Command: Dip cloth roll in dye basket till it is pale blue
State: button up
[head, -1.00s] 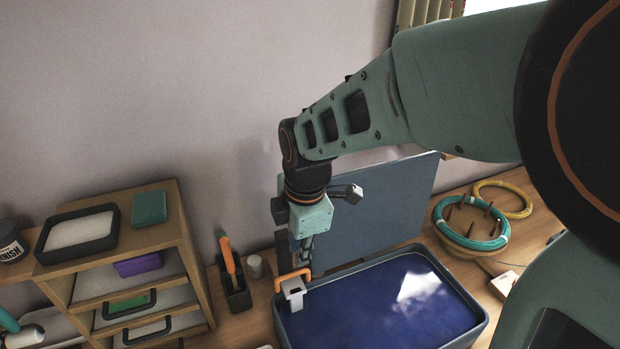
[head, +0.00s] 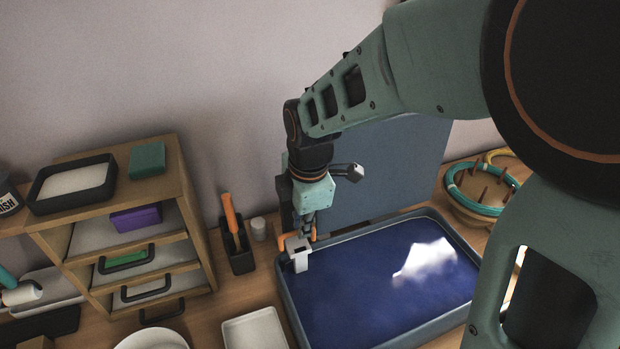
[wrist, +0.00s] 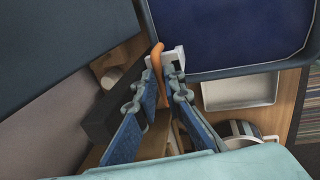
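The dye basket (head: 283,300) is a wide blue-grey tub holding dark blue liquid with a bright reflection, at lower centre right. It also shows at the top of the wrist view (wrist: 235,72). My gripper (head: 308,232) points down at the tub's far left corner. Its fingers (wrist: 161,82) appear shut on an orange handle (wrist: 158,62). A pale grey-white block (head: 299,259), joined to the handle, sits at the tub's corner; I cannot tell if it is the cloth roll or touches the liquid. A white roll (head: 22,293) with a teal end lies at far left.
A blue-grey panel (head: 385,170) stands upright behind the tub. A black holder (head: 238,256) with an orange-handled tool stands left of it. A white tray (head: 255,331) lies in front, beside a wooden drawer unit (head: 187,205). A peg stand with teal coil (head: 480,188) is right.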

grip_shut()
jog(key=shift+r, duration=0.25)
notch_tip(320, 180, up, 13)
jog(key=p, duration=0.8)
jog(key=shift+p, duration=0.4)
jog(key=shift+o, duration=1.5)
grip_release()
jog(key=shift+f, duration=0.1)
notch_tip(320, 180, up, 10)
